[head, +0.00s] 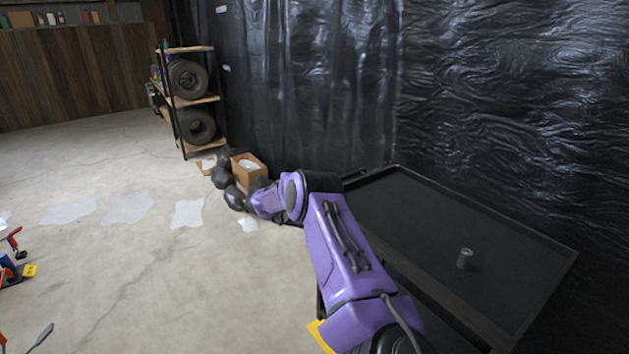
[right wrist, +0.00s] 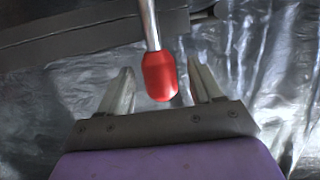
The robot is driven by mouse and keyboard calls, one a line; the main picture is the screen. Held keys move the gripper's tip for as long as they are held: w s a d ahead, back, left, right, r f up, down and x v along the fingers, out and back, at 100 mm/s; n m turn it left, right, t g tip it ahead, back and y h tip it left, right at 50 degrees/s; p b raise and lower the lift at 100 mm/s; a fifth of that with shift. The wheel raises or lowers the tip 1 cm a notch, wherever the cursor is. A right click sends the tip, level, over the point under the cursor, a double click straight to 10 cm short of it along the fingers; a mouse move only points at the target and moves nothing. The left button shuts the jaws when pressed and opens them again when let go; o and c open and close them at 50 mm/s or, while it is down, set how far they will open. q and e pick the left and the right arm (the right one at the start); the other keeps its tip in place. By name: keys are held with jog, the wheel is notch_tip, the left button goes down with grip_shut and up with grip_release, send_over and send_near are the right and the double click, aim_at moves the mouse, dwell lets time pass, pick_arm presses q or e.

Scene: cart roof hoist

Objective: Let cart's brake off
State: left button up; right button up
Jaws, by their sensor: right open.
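The cart (head: 430,220) has a black tray top with a raised rim and stands at the right in the head view. In the right wrist view, a red knob (right wrist: 160,78) on the end of a metal rod (right wrist: 149,25) looks like the brake lever. My right gripper (right wrist: 161,72) is open, with the knob between its two fingers and a gap showing on each side. I cannot tell how deep the knob sits between them. My right gripper is hidden in the head view, where my purple arm crosses in front of the cart. My left gripper is out of view.
A small grey cylinder (head: 465,259) stands on the cart's tray. Black plastic sheeting (head: 490,90) hangs behind the cart. A shelf with tyres (head: 188,80) and an open cardboard box (head: 250,170) stand further back. Concrete floor at the left is mostly clear, with pale patches.

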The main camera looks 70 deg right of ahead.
jog(key=b+v, duration=0.1)
jog(key=v, duration=0.9)
jog(key=shift+f, duration=0.1)
